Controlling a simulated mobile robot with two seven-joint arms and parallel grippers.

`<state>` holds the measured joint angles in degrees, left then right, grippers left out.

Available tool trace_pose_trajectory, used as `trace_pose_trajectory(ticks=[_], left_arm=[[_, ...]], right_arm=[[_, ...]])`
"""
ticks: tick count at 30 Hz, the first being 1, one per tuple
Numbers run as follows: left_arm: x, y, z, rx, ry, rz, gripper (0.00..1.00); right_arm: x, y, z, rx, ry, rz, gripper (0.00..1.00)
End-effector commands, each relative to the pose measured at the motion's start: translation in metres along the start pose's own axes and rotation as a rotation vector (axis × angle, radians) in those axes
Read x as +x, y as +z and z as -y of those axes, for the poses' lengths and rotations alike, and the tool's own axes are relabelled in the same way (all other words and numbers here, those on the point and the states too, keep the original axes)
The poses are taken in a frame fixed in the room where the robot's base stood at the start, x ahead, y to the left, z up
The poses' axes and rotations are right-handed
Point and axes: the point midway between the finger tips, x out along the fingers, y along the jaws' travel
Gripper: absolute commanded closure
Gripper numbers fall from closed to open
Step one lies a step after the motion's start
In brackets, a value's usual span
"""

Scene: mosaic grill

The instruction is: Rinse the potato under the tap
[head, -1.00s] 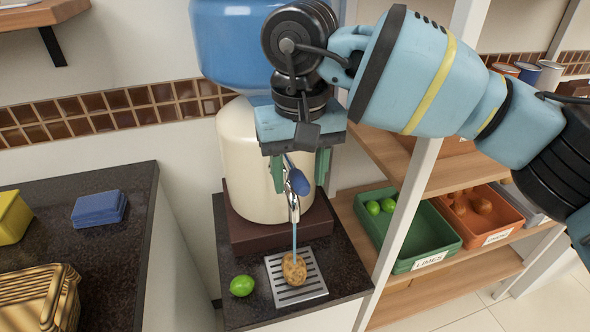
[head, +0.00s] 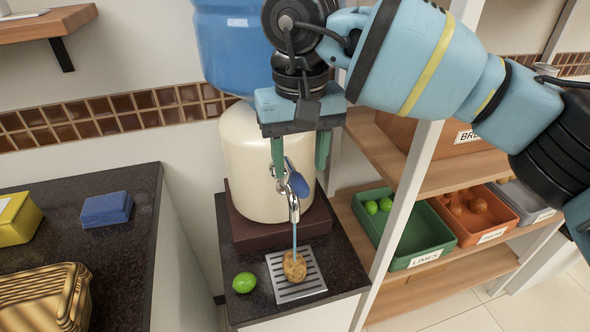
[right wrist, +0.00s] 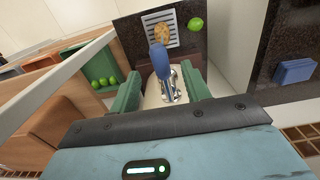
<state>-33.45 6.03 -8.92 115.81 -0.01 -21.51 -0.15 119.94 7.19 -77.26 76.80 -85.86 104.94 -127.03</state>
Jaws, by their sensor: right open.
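The brown potato (head: 294,266) lies on the slotted metal drip tray (head: 312,280) below the tap. The tap (head: 294,203) has a blue lever (head: 298,184), and a thin stream of water (head: 294,236) runs from its spout onto the potato. My right gripper (head: 300,168) is open above the tap, with its green fingers spread on either side of the lever. In the right wrist view the blue lever (right wrist: 158,60) stands between the two fingers, and the potato (right wrist: 161,32) is on the tray beyond. My left gripper is not in view.
A cream water dispenser (head: 250,150) with a blue bottle (head: 235,50) stands behind the tap. A lime (head: 244,283) lies left of the tray. A white shelf post (head: 400,215), a green limes crate (head: 438,238) and an orange crate (head: 510,218) are on the right. A blue sponge (head: 106,210) lies on the left counter.

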Motion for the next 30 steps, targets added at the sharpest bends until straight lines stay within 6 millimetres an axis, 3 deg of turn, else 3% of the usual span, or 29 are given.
trace_pose_trajectory(ticks=[10, 30], left_arm=[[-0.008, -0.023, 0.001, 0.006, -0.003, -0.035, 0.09], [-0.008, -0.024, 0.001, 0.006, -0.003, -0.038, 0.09]], right_arm=[[-0.03, 0.0, 0.001, 0.0, 0.0, -0.003, 0.53], [-0.031, 0.0, 0.0, -0.001, 0.0, -0.001, 0.53]])
